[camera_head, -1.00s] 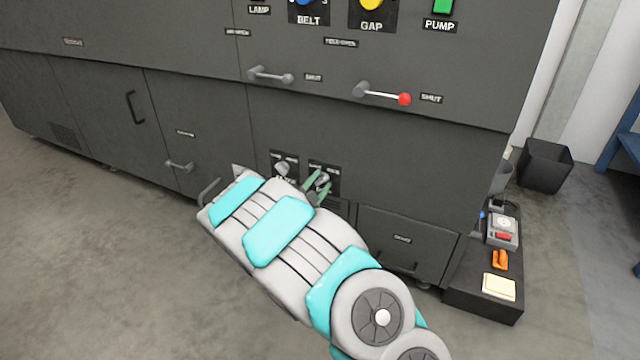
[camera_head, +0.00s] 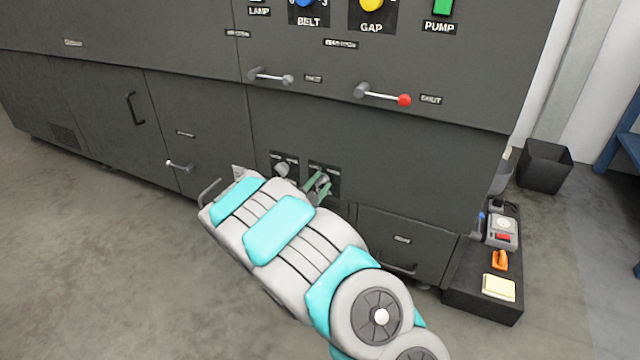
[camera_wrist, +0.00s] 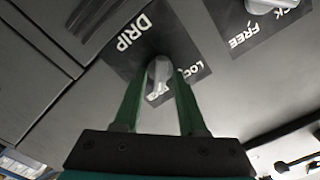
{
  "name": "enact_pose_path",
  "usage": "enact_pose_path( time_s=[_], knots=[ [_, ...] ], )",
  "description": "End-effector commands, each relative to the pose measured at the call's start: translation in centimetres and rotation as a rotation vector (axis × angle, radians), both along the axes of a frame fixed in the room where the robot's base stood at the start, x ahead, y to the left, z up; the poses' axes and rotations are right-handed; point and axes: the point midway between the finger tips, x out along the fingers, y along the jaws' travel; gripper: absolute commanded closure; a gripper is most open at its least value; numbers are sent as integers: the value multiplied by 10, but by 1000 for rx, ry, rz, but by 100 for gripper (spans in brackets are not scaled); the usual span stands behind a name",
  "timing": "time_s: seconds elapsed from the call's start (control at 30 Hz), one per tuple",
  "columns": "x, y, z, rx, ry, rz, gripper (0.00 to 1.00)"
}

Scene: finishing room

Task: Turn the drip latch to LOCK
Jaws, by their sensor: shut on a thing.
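The drip latch is a grey knob (camera_wrist: 159,76) on a dark plate marked DRIP (camera_wrist: 128,32) in the wrist view. The plate also carries a partly covered LOCK label (camera_wrist: 196,75). My gripper's green fingers (camera_wrist: 160,84) stand on both sides of the knob and are shut on it. In the head view, my gripper (camera_head: 318,184) is at the right one of two small plates low on the dark machine. My arm hides part of that area, and the latch's exact pointing direction is hard to tell.
A second grey latch (camera_head: 281,170) sits close to the left, its plate reading FREE (camera_wrist: 243,35) in the wrist view. Lever handles (camera_head: 382,95) project above. A drawer (camera_head: 402,242) is at lower right. A low black shelf (camera_head: 470,297) with small items stands right; floor is clear at left.

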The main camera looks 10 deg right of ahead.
Motion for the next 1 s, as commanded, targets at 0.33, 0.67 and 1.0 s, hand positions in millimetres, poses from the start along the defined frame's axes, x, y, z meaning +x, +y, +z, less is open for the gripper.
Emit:
enact_pose_path(
  time_s=[0.33,0.67,1.0],
  knots=[
    [-1,1,2,-166,129,0,100],
    [0,2,4,-417,310,-1,100],
    [2,3,5,-680,499,1,100]
  ],
)
